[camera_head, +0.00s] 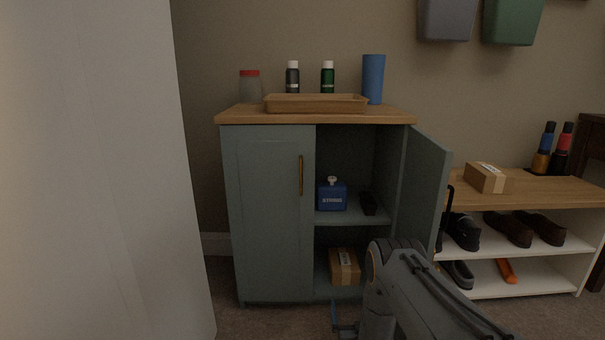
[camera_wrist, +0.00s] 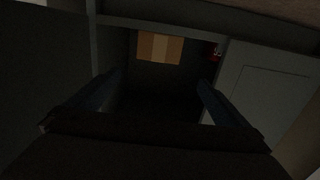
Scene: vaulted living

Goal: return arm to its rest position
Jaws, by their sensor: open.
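My arm reaches in from the lower right of the head view, in front of the cabinet's open right side. My gripper (camera_head: 341,325) is low in front of the cabinet, only partly in view past the arm. In the wrist view my gripper (camera_wrist: 158,92) has its two blue fingers wide apart, with nothing seen between them. The wrist view is dark and faces the cabinet's inside. A cardboard box (camera_head: 344,267) lies in the lower compartment; a box also shows beyond the fingers in the wrist view (camera_wrist: 160,48).
The grey-green cabinet (camera_head: 268,215) has its left door shut and its right door (camera_head: 427,185) open. A shoe bench (camera_head: 565,190) is at right, a pale wall panel (camera_head: 95,170) at left.

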